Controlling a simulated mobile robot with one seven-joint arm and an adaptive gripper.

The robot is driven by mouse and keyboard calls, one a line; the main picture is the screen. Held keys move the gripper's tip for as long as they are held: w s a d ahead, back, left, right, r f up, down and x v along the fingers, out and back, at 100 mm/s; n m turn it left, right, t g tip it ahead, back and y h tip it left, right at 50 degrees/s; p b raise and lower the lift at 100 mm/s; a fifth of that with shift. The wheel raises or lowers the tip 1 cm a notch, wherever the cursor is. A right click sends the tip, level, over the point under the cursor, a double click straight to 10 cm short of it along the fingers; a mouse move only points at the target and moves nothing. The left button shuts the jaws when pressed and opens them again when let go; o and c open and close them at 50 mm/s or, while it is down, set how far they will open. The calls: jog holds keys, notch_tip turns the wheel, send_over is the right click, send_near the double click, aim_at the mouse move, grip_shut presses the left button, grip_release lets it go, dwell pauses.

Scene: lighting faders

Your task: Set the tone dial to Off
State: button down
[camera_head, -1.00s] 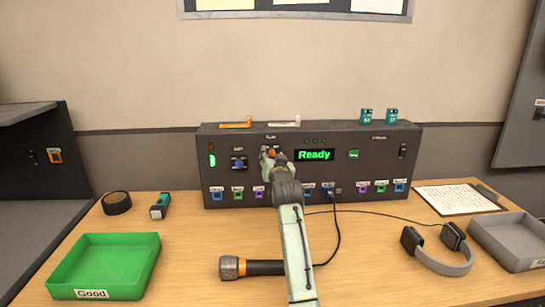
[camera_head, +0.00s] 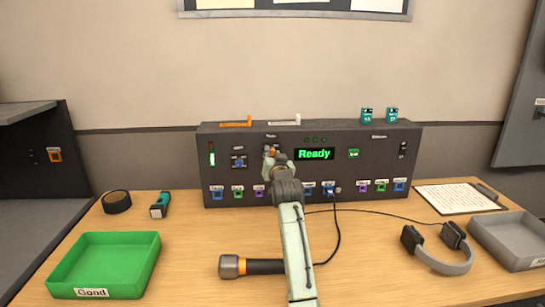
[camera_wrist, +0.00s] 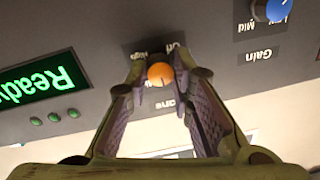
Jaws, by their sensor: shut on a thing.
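The orange tone dial (camera_wrist: 160,75) sits on the front of the dark console (camera_head: 245,190), left of the green "Ready" screen in the head view. The wrist view is upside down and shows the labels "High" and "Off" beside the dial. My gripper (camera_wrist: 160,70) is closed around the dial, one finger on each side. In the head view my gripper (camera_head: 271,154) covers most of the dial. I cannot tell clearly which label the dial's mark points at.
The blue gain dial (camera_head: 238,162) is left of my gripper. A "Ready" screen (camera_head: 314,154) is close on its right. Coloured sockets and a plugged cable line the console's bottom. A microphone (camera_head: 250,266), green tray (camera_head: 105,265) and headphones (camera_head: 438,250) lie on the table.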

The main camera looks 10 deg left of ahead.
jog(key=n+b, duration=0.1)
jog(key=n, duration=0.1)
jog(key=shift+n, duration=0.4)
jog(key=n+b, duration=0.1)
jog(key=n, duration=0.2)
jog(key=shift+d+n, duration=0.1)
jog(key=shift+n, duration=0.2)
jog(key=n, duration=0.3)
jog(key=n+b, duration=0.1)
jog(key=n, duration=0.2)
jog(key=shift+r+g+h, duration=0.15)
jog(key=shift+g+h, duration=0.15)
jog(key=shift+h, duration=0.1)
jog(key=n+h, duration=0.1)
jog(key=n, duration=0.5)
jog(key=shift+r, duration=0.1)
jog(key=n+p, duration=0.1)
jog(key=n, duration=0.2)
jog(key=shift+n+p, duration=0.4)
jog(key=shift+n, duration=1.5)
